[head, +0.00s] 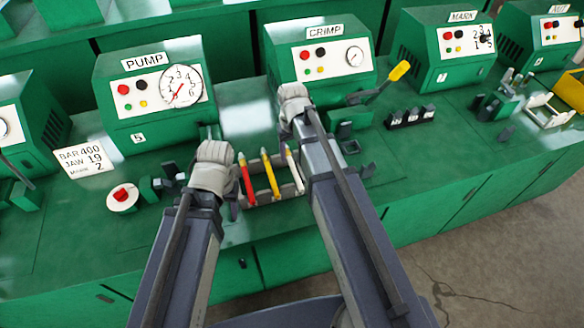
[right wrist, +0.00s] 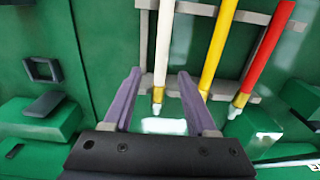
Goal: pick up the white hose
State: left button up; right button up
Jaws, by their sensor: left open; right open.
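The white hose (head: 294,168) lies in a rack on the green bench, right of the yellow hose (head: 270,172) and the red hose (head: 247,182). In the right wrist view the white hose (right wrist: 164,45) runs down between the two fingers of my right gripper (right wrist: 160,76), its brass end (right wrist: 157,96) showing between them. The fingers are apart and not closed on it; the height gap cannot be told. My right gripper (head: 293,95) appears above the rack's far side in the head view. My left gripper (head: 213,168) is open left of the red hose, its fingertips mostly hidden.
The grey rack (right wrist: 198,9) holds the hoses. Behind stand the PUMP box (head: 150,85) and the CRIMP box (head: 318,60). A yellow-handled lever (head: 398,71) sticks out at right. A red knob (head: 121,195) and a text card (head: 84,160) are at left.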

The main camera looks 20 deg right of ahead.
aim_at(292, 163)
pick_arm(q)
notch_tip(292, 163, down, 4)
jog(key=b, duration=0.2)
jog(key=shift+r+b, duration=0.1)
jog(key=shift+b, duration=0.3)
pick_arm(e)
notch_tip(292, 163, down, 4)
jog(key=shift+r, duration=0.15)
pick_arm(q)
jog(key=shift+r, duration=0.1)
pick_arm(e)
jog(key=shift+s+r, duration=0.1)
jog(key=shift+c, duration=0.4)
grip_shut()
